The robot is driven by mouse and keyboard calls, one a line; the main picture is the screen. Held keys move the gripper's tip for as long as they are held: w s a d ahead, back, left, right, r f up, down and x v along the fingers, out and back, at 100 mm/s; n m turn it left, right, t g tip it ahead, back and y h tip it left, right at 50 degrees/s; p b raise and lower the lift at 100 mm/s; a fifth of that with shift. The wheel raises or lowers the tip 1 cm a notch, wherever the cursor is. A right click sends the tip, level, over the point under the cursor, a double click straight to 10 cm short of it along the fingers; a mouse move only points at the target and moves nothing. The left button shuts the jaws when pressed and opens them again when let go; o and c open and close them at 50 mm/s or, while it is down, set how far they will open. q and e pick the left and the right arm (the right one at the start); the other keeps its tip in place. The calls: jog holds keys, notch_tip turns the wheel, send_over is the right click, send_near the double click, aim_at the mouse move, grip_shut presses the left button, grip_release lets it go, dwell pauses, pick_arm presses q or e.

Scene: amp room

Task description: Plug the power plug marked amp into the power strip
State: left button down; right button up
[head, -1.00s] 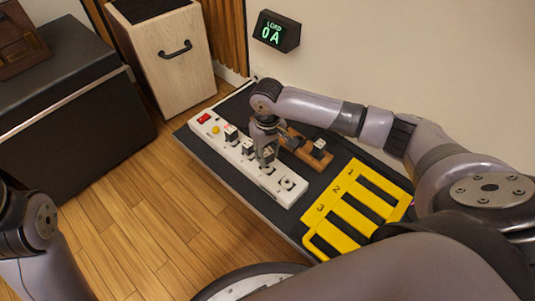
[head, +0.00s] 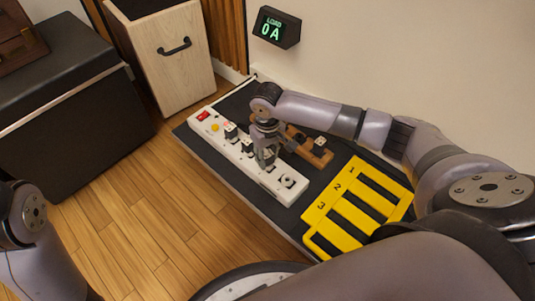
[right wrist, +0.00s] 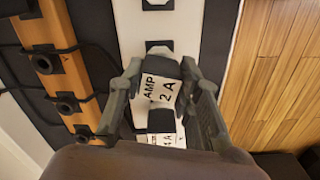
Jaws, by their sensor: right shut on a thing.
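The white power strip (head: 258,174) lies on the dark platform, and it also shows in the right wrist view (right wrist: 199,15). My right gripper (head: 266,161) is over its nearer half. In the right wrist view my right gripper (right wrist: 160,75) is shut on the amp plug (right wrist: 162,88), a dark plug with a white label reading AMP 2 A. The plug is over the strip, in line with its sockets; its underside is hidden, so I cannot tell whether it is seated. An empty socket (right wrist: 159,46) shows beyond it. My left gripper is out of view.
Two other plugs, one here (head: 231,131), stand in the strip's farther part. A wooden rack (head: 318,155) lies close beside it, with cables around. A yellow numbered frame (head: 322,206) is nearer me. The wall display (head: 276,28) reads LOAD 0 A.

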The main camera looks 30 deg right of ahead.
jog(key=o, duration=1.2)
notch_tip(320, 180, up, 12)
dwell(0.6)
